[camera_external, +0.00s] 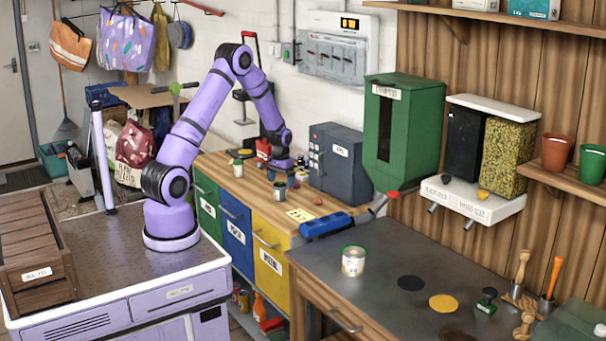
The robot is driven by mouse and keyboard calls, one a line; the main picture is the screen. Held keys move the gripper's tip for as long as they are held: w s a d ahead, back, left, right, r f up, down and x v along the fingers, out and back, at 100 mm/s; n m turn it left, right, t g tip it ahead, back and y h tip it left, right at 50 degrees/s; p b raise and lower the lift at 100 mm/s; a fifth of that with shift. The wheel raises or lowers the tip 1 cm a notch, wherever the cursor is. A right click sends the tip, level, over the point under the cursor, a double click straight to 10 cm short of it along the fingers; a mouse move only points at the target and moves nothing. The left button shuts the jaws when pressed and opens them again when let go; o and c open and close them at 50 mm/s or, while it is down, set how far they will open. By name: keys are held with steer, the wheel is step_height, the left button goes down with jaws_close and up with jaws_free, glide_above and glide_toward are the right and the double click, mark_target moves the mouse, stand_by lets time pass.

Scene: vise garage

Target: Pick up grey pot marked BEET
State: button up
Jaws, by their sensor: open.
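My arm reaches over the wooden counter (222,172), and my gripper (282,170) points down above it. The gripper is open, small in the picture and partly lost against the dark things behind it. A small grey pot (280,191) stands upright on the counter just below the gripper. I cannot read its label, so I cannot tell whether it says BEET. Another small pale pot (238,169) stands to the left, and a further small pot (301,173) stands close on the right of the gripper. Whether the fingers touch a pot cannot be told.
A dark grey metal box (337,158) stands right of the pots. A red tool (263,149) stands behind them. A yellow card (300,215) and a small brown object (318,201) lie in front. A pale can (352,262) stands on the dark bench.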

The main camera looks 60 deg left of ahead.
mark_target(281, 184)
step_height(281, 184, down, 5)
steer(key=shift+s+r, duration=0.1)
steer(key=shift+r, duration=0.1)
steer(key=shift+c, duration=0.2)
steer(key=c, duration=1)
steer(key=shift+r, duration=0.15)
